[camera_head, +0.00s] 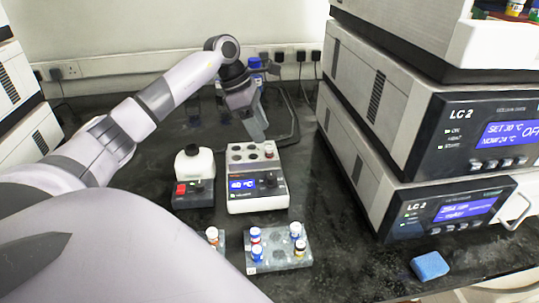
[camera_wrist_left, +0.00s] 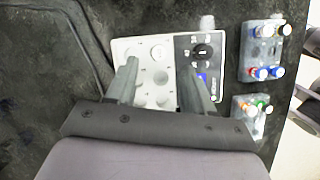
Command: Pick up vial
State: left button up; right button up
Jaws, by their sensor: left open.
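More vials with blue, red, white and yellow caps stand in a grey rack (camera_head: 280,262) in front; one is a blue-capped vial (camera_head: 257,253). My left gripper (camera_head: 259,134) is open and empty, above and behind the heating block. In the left wrist view, the open left gripper (camera_wrist_left: 161,68) has its fingers spread over the block, with a pale round top (camera_wrist_left: 157,52) between them. My right gripper is not in view.
A vortex mixer (camera_head: 194,178) stands left of the block. A second vial rack (camera_head: 219,246) is partly hidden by my left arm. LC 2 units (camera_head: 410,175) rise on the right. A blue sponge (camera_head: 430,266) lies front right. Blue-capped bottles (camera_head: 254,64) and cables are behind.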

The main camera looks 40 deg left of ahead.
aim_at(269, 148)
pick_arm(q)
jog(key=x, duration=0.5)
jog(key=shift+w+f, duration=0.1)
jog(key=shift+f, duration=0.25)
grip_shut()
